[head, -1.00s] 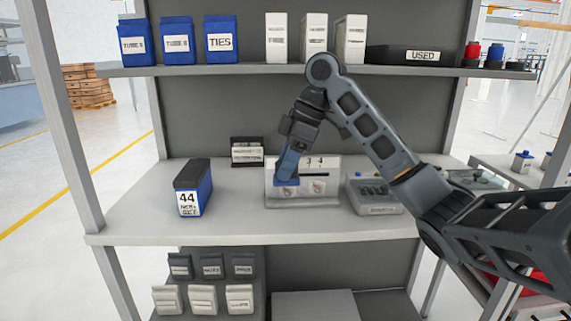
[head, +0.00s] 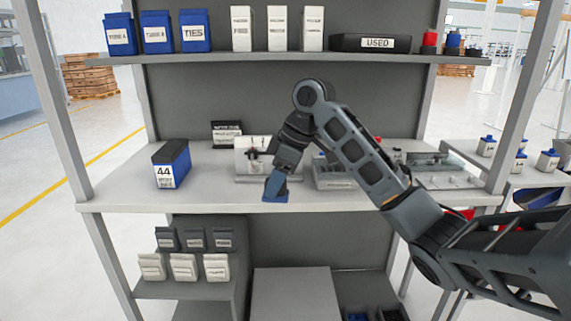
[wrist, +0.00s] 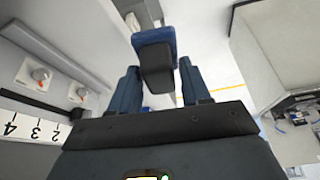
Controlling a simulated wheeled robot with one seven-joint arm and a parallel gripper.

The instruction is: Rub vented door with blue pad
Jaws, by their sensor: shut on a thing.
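My gripper (head: 279,183) points down in front of the upper bench's front edge in the head view. In the wrist view, the gripper's two blue fingers (wrist: 157,77) close on the dark grip of the blue pad (wrist: 153,37). The pad's blue face points away from the wrist camera. I cannot make out a vented door with certainty in either view.
A white panel with knobs (head: 250,165) stands on the bench (head: 120,193) behind my gripper, partly hidden by it. A blue box marked 44 (head: 171,165) stands at left. A grey tray with parts (head: 335,175) sits right. A grey box (head: 291,293) stands below the bench.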

